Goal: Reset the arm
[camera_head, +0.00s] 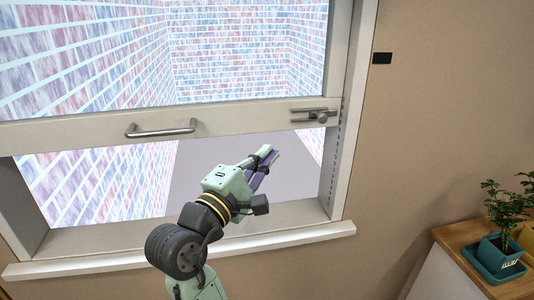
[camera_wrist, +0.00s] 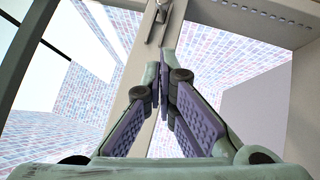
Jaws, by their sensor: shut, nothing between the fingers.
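My gripper (camera_head: 264,160) is in front of the lower window opening in the head view, pointing up and to the right, below the window's rail. In the wrist view my gripper (camera_wrist: 163,72) has its fingertips together with nothing between them. The window sash (camera_head: 70,131) is raised, with an open gap under it. A metal handle (camera_head: 161,130) and a latch (camera_head: 314,115) are on its bottom rail. The latch also shows in the wrist view (camera_wrist: 158,18), beyond the fingertips; I cannot tell how far apart they are.
The window sill (camera_head: 180,253) runs below my arm, and the frame's right post (camera_head: 347,120) stands to the right. A potted plant (camera_head: 503,248) stands on a wooden-topped cabinet (camera_head: 455,238) at the lower right. The wall (camera_head: 430,130) between is clear except for a small black plate (camera_head: 382,58).

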